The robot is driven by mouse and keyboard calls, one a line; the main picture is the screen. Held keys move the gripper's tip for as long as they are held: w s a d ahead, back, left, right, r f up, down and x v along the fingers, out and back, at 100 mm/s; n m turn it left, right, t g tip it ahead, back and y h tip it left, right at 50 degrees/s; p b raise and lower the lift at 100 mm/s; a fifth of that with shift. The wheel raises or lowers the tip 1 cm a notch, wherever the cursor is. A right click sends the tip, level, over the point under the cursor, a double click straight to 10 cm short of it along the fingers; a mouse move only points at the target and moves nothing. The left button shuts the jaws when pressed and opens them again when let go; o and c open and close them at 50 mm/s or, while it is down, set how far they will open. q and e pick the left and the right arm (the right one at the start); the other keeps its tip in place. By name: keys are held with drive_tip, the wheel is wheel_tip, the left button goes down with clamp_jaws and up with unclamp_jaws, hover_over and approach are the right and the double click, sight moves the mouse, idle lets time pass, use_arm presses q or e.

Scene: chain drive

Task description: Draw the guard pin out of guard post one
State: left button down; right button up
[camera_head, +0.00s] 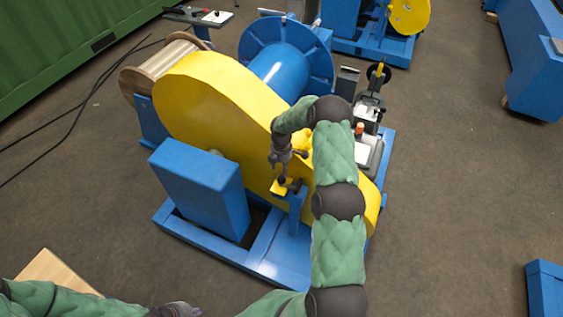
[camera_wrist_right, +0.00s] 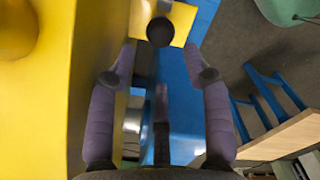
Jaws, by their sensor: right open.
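The large yellow chain guard (camera_head: 215,100) stands on a blue frame. At its near lower side a small yellow tab (camera_head: 277,190) sits on a blue guard post (camera_head: 295,212). In the right wrist view, a pin with a dark round knob (camera_wrist_right: 160,32) stands at the yellow tab (camera_wrist_right: 182,18). My right gripper (camera_head: 283,176) points down just above the tab. In the wrist view its fingers (camera_wrist_right: 165,72) are open, with the knob beyond the tips and nothing visibly gripped. My left gripper (camera_head: 178,310) is at the bottom edge, partly cut off.
A blue box-shaped housing (camera_head: 200,185) stands left of the post. The yellow guard wall (camera_wrist_right: 45,110) runs close beside my right gripper. A blue drum (camera_head: 280,65) and a wooden reel (camera_head: 160,62) are behind. Open floor lies to the right.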

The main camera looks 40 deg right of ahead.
sight(282, 177)
wheel_tip(282, 177, down, 11)
drive_tip(key=shift+r+b, duration=0.2)
drive_tip(key=shift+b, duration=0.8)
clamp_jaws()
